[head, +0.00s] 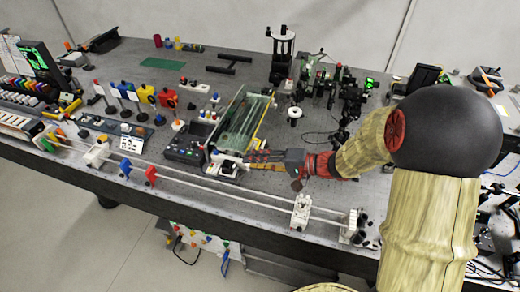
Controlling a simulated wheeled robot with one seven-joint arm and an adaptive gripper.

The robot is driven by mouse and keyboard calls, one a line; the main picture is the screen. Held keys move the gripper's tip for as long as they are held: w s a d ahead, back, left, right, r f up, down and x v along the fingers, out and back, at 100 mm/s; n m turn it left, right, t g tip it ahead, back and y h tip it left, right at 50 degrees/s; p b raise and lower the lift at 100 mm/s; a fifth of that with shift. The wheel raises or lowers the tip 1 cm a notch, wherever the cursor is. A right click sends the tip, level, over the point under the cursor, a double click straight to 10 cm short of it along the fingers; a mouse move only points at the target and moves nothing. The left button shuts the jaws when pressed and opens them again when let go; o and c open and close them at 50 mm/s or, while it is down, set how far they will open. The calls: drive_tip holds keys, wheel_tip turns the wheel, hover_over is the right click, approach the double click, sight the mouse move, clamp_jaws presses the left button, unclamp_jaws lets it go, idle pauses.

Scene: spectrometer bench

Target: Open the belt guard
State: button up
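What looks like the belt guard is a long clear greenish cover (244,118) on a framed unit near the middle of the bench. It appears to lie down over the unit. My gripper (248,160) reaches in from the right and points left, at the near end of this unit. Its fingers are small and overlap the pale front part of the unit. I cannot tell whether they touch it, or whether they are open or shut. My gripper hides part of the unit's near right corner.
A dark control box (186,147) stands left of the unit. A white rail (210,184) with carriers runs along the bench's front edge. Dark optical mounts (325,85) and a tall black stand (282,55) are behind my arm. Coloured blocks (146,94) stand to the left.

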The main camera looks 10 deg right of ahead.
drive_tip(key=w+d+f+m+t+h, duration=0.2)
drive_tip(key=w+d+f+m+t, duration=0.25)
drive_tip(key=w+d+f, duration=0.35)
drive_tip(key=shift+n+t, duration=0.25)
drive_tip(key=x, duration=0.6)
drive_tip(key=shift+r+b, duration=0.2)
drive_tip(key=shift+b, duration=0.15)
drive_tip(key=shift+c, duration=0.8)
clamp_jaws()
